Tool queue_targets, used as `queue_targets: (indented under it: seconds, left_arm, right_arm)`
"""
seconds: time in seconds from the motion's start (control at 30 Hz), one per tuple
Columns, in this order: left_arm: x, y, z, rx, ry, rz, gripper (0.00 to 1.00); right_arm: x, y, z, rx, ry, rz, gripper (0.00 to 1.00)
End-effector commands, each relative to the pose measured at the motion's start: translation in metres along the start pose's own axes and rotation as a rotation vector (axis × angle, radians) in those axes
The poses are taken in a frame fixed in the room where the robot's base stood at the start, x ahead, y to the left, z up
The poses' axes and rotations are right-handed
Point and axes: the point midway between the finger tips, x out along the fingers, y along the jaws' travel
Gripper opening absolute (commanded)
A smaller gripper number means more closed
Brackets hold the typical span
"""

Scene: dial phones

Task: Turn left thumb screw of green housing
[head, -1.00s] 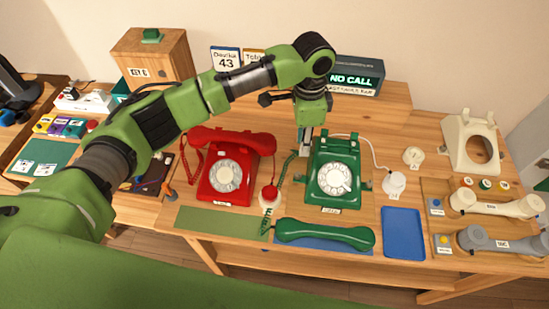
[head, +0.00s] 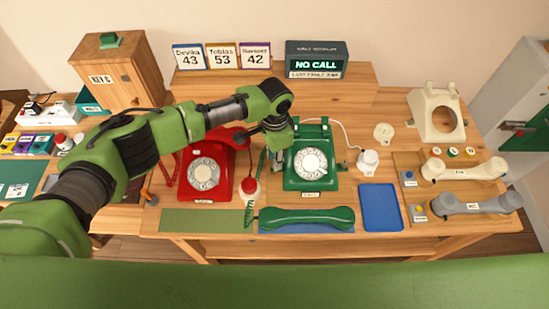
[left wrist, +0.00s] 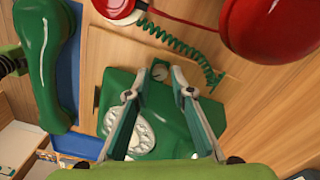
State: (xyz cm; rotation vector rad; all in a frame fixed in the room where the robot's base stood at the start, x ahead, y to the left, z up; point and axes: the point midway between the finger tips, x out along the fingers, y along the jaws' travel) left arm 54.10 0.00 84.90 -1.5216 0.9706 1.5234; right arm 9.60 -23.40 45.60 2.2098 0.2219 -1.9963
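The green phone housing (head: 310,163) with its white dial stands on the table in the middle of the head view. It also fills the centre of the left wrist view (left wrist: 168,110). A small dark green block with a round knob, seemingly the left thumb screw (left wrist: 159,71), projects from the housing's side in the left wrist view. My left gripper (left wrist: 155,82) is open and empty, its fingertips either side of the screw and apart from it. My right gripper is not in view.
The red phone (head: 206,172) stands close on the left, with a red-topped white piece (head: 249,187) and a coiled green cord beside it. The green handset (head: 307,217) lies in front. A blue tray (head: 380,207) lies at the right. A sign (head: 315,65) reads NO CALL.

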Motion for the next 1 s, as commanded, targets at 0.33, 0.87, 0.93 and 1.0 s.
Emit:
queue_targets:
  seconds: [0.33, 0.87, 0.93, 1.0]
  left_arm:
    - [0.015, 0.000, 0.000, 0.000, 0.000, 0.000, 0.22]
    - [0.015, 0.000, 0.000, 0.015, 0.001, 0.000, 0.00]
    - [0.015, 0.000, 0.000, 0.033, 0.001, 0.000, 0.00]
    - [0.015, 0.000, 0.000, 0.061, 0.001, -0.001, 0.00]
  right_arm:
    - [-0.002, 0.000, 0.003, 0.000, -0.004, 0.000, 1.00]
    - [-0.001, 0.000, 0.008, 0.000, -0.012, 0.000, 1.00]
    - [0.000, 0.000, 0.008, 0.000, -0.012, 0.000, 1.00]
    - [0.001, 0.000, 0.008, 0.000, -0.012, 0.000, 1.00]
